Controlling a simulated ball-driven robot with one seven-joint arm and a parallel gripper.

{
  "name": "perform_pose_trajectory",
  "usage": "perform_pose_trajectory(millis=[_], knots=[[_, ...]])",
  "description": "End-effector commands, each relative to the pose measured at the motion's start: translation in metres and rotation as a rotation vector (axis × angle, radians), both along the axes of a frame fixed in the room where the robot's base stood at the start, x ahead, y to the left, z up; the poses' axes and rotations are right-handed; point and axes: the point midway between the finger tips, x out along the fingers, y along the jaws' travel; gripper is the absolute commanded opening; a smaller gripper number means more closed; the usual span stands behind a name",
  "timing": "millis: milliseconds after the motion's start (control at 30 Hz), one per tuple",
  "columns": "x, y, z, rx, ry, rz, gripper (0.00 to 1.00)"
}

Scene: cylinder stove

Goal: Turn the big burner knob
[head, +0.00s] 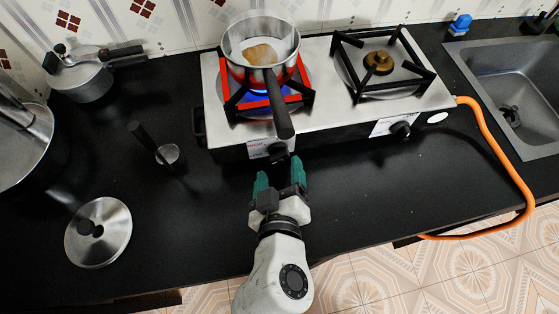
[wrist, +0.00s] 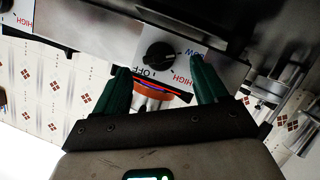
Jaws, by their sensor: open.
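A black left knob (head: 278,151) sits on the stove's front face below the left burner. A matching right knob (head: 400,130) sits below the right burner. I cannot tell from size which burner is the big one. My gripper (head: 280,178) is open, just in front of the left knob, its two green fingers pointing at it. In the wrist view, the left knob (wrist: 158,56) shows between and beyond the open fingertips (wrist: 160,74), apart from them. OFF, HIGH and LOW labels surround it. The knob's exact pointer direction is hard to read.
A saucepan (head: 248,67) stands on the left burner, its handle jutting forward over the left knob; blue flame shows beneath. The right burner (head: 379,63) is bare. An orange hose (head: 500,150) loops at right.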

Motion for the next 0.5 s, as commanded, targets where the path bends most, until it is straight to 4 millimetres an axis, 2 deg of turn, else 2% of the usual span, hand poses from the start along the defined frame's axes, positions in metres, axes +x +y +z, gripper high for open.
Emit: perform_pose_trajectory(millis=[33,200,333,500], knots=[[-0.011,-0.001,0.001,0.001,0.003,0.000,0.72],[-0.039,-0.003,0.012,0.002,0.003,0.000,0.72],[-0.054,-0.004,0.018,0.001,0.003,0.000,0.72],[-0.062,-0.005,0.022,0.000,0.000,-0.002,0.72]])
